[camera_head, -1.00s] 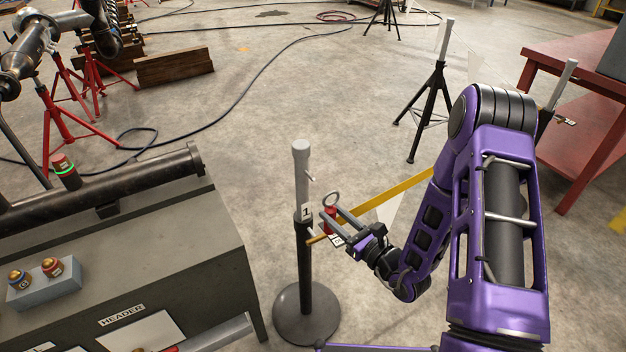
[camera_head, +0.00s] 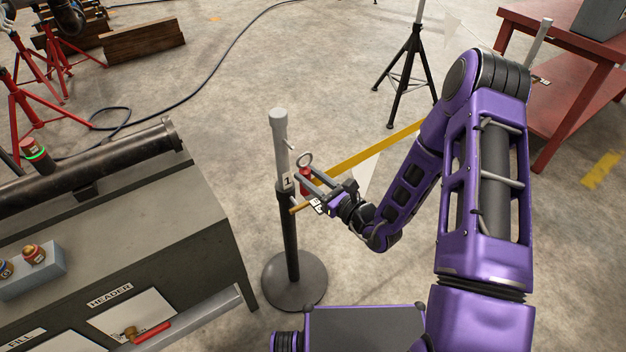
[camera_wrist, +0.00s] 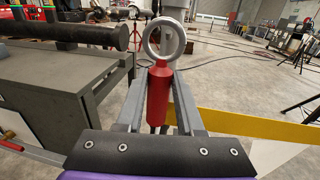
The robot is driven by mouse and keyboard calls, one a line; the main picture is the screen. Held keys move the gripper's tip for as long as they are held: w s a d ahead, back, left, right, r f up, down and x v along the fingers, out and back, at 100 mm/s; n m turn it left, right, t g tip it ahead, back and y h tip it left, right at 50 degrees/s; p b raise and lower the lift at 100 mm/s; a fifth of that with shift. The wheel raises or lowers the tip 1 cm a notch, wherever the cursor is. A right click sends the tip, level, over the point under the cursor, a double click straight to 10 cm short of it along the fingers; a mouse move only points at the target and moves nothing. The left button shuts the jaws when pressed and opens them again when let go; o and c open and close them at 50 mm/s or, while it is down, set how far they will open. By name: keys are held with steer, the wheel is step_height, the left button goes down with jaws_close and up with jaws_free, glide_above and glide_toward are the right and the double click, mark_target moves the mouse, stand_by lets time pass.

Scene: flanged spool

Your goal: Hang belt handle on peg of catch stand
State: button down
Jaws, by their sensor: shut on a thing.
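The belt handle (camera_wrist: 158,95) is a red grip with a grey ring (camera_wrist: 164,40) on top, upright in the wrist view. My gripper (camera_head: 308,182) is shut on the red grip; in the wrist view its two fingers (camera_wrist: 159,100) lie along both sides of it. The catch stand (camera_head: 290,240) is a dark post on a round base with a grey top and a small tag marked 1. Its short peg (camera_head: 289,144) sticks out near the top. The ring (camera_head: 305,160) is beside the post, lower than the peg and to its right, apparently off it. In the wrist view the ring partly hides the post.
A yellow belt (camera_head: 375,148) runs from near the handle up to the right. A grey workbench (camera_head: 150,225) with a dark pipe stands at the left. A black tripod stand (camera_head: 404,85) and a red table (camera_head: 550,90) are at the back right. Floor around the stand is clear.

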mark_target(284, 155)
steer(key=shift+w+d+f+b+x, duration=0.1)
steer(key=shift+b+x, duration=0.1)
steer(key=shift+x, duration=0.8)
steer(key=shift+w+d+f+b+x, duration=0.1)
steer(key=shift+b+x, duration=0.1)
steer(key=shift+x, duration=0.8)
steer(key=shift+w+d+f+b+x, duration=0.1)
steer(key=shift+b+x, duration=0.1)
steer(key=shift+x, duration=0.8)
steer(key=shift+w+a+f+b, duration=0.35)
steer(key=shift+w+f+b, duration=0.05)
steer(key=shift+w, duration=0.2)
steer(key=shift+c, duration=2.3)
jaws_free()
steer(key=p+v, duration=0.1)
steer(key=v, duration=1.6)
steer(key=shift+d, duration=0.1)
